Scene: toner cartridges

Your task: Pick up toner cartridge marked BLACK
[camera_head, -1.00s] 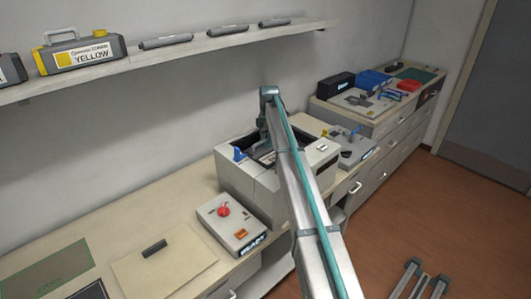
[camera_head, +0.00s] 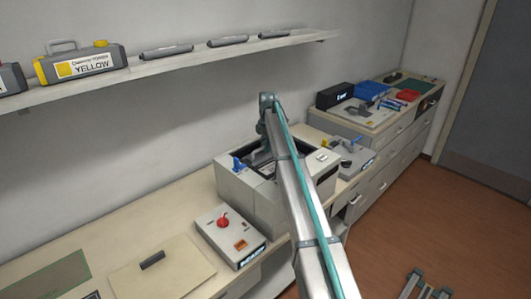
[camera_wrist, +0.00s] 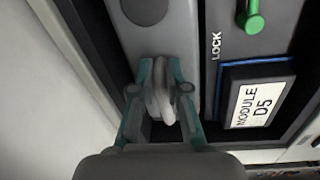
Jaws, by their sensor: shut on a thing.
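No label reading BLACK shows in either view. In the wrist view, my gripper (camera_wrist: 160,95) has its two teal-edged fingers closed around a pale grey loop-like handle (camera_wrist: 158,104). The handle stands at the end of a long grey part (camera_wrist: 150,35) set in a dark recess. In the head view, my gripper (camera_head: 259,157) reaches down into the open top of a grey-white machine (camera_head: 247,193); its fingertips cannot be made out there. Whether the grey part belongs to a toner cartridge cannot be told.
Beside the handle are a green knob (camera_wrist: 253,22), LOCK lettering and a MODULE D5 label (camera_wrist: 262,98). A red-button box (camera_head: 231,237) is in front. A YELLOW toner container (camera_head: 82,64) stands on the shelf.

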